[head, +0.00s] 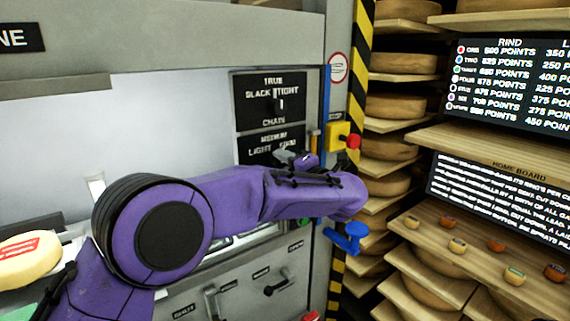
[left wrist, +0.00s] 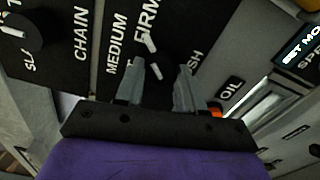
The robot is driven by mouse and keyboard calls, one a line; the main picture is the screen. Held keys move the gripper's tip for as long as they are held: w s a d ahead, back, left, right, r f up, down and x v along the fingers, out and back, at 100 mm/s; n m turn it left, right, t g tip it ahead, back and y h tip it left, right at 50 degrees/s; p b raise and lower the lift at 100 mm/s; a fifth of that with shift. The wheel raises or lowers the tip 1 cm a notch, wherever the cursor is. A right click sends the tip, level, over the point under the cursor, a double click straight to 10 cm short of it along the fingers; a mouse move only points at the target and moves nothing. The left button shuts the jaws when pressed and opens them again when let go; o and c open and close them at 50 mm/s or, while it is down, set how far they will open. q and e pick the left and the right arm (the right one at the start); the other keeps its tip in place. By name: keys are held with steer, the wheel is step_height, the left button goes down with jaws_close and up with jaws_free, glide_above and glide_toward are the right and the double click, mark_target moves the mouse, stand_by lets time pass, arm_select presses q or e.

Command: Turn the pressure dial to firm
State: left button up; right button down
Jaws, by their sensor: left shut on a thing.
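The pressure panel (head: 262,151), black with white words medium, light and firm, is on the machine front in the head view. My left gripper (head: 296,158) is at its lower right and hides the dial there. In the left wrist view the dark pressure dial (left wrist: 158,72) with pale marks sits between the two grey fingers of my left gripper (left wrist: 160,75), which are shut on it. The word FIRM (left wrist: 147,18) is just above the dial in that view. The dial's exact setting is hard to tell. My right gripper is not in view.
The chain dial panel (head: 275,98) is directly above. A yellow box with a red button (head: 353,141) and a blue handle (head: 346,236) are to the right. Shelves of cheese wheels (head: 400,108) stand at right. A cheese wheel (head: 28,262) is at lower left.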

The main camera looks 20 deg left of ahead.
arm_select(q)
steer(key=shift+f, duration=0.1)
steer(key=o, duration=1)
steer(key=shift+s+d, duration=0.1)
steer(key=b+v, duration=0.3)
steer(key=v, duration=0.7)
steer(key=shift+s+d, duration=0.1)
steer(key=shift+s, duration=0.05)
